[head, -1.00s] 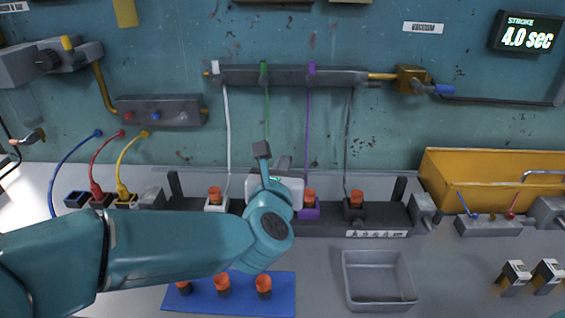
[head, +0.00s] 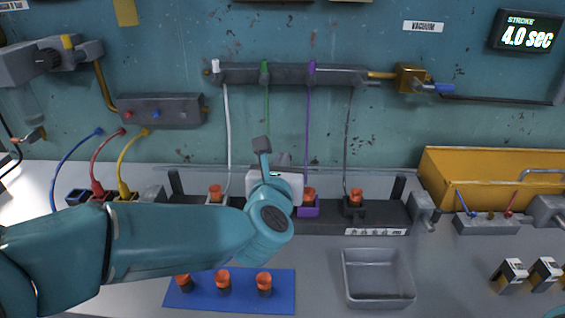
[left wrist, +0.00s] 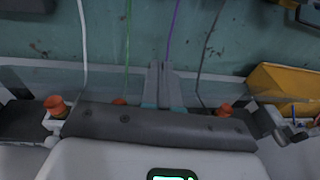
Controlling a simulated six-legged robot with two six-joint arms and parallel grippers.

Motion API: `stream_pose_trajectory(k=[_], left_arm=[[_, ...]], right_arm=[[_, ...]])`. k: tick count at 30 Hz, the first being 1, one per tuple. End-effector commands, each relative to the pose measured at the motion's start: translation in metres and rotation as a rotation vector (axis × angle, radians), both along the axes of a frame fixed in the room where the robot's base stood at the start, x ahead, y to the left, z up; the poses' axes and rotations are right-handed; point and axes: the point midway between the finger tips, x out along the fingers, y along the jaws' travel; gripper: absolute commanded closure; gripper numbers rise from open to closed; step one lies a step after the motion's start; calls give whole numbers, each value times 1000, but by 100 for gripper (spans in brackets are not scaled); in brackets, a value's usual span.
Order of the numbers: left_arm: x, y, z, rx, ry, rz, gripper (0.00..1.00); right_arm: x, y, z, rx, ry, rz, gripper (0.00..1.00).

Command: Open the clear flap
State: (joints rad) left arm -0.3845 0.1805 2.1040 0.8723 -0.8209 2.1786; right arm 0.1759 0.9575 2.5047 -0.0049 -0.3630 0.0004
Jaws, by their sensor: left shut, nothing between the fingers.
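The clear flap (head: 330,184) is hard to make out; it seems to be the faint see-through strip between two dark end posts above the long dark rack (head: 330,222). In the left wrist view it shows as a pale band (left wrist: 220,82) crossing behind my fingers. My left gripper (head: 261,146) is shut and empty, pointing toward the back wall over the middle of the rack. Its narrow fingers also show in the left wrist view (left wrist: 160,82). I cannot tell whether they touch the flap. My left arm hides the rack's middle. My right gripper is not in view.
Orange-capped pieces (head: 356,197) sit in the rack, with white, green, purple and dark tubes hanging above. A blue mat (head: 240,303), an empty grey tray (head: 378,280) and a yellow bin (head: 490,178) lie around it.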

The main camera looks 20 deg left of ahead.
Motion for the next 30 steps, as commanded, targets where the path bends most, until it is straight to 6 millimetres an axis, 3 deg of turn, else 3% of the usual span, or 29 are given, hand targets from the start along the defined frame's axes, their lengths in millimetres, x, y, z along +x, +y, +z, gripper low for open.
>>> stream_pose_trajectory(k=[13, 17, 20, 27, 30], left_arm=[[6, 2, 9, -15, 50, 1, 100], [9, 3, 16, -23, 82, 1, 100], [15, 5, 24, -35, 124, 2, 100], [37, 11, 46, -89, 299, 4, 100], [49, 14, 47, -103, 365, 1, 100]], right_arm=[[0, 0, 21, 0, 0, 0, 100], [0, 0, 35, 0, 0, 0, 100], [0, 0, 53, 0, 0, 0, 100], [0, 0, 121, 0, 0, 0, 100], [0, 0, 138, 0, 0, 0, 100]])
